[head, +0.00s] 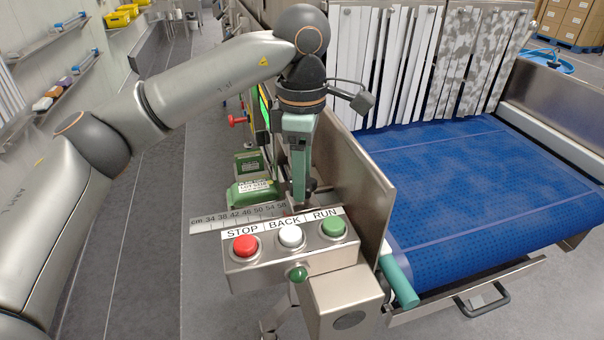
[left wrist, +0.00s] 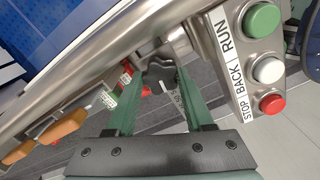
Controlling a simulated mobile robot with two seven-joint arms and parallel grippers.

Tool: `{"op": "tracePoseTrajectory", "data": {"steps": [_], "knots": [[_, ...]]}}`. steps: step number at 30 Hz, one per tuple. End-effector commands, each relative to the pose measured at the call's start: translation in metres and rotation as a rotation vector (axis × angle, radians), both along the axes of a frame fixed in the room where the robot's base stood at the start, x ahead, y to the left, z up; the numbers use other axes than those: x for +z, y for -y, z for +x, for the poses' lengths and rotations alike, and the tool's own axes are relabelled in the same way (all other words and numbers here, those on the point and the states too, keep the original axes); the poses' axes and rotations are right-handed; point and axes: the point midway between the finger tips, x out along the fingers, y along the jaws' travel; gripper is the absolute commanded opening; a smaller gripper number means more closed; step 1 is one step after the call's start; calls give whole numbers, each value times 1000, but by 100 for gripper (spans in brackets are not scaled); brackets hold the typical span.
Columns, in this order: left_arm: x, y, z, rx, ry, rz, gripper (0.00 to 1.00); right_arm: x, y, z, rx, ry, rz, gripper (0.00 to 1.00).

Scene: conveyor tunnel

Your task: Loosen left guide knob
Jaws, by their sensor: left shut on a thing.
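The left guide knob is a dark, lobed knob (left wrist: 160,74) between the fingertips in the left wrist view. In the head view, only a small dark part of the knob (head: 313,185) shows beside the fingers. My left gripper (head: 302,188) points down behind the button box, next to the steel side wall. Its green fingers (left wrist: 158,82) are shut on the knob from both sides. The knob's stem is hidden. My right gripper is in neither view.
A button box (head: 292,262) with STOP, BACK and RUN buttons stands just in front of the gripper. A ruler strip (head: 210,222) lies behind it. The steel side wall (head: 355,175) separates the gripper from the blue belt (head: 480,190). Strip curtains (head: 400,60) hang behind.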

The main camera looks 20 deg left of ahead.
Motion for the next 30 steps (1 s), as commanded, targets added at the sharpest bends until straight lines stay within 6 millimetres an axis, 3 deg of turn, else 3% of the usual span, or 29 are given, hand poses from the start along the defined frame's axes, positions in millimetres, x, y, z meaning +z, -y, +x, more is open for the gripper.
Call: {"op": "tracePoseTrajectory", "data": {"steps": [30], "knots": [[1,-1,1,966,3,-1,0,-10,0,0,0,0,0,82]]}}
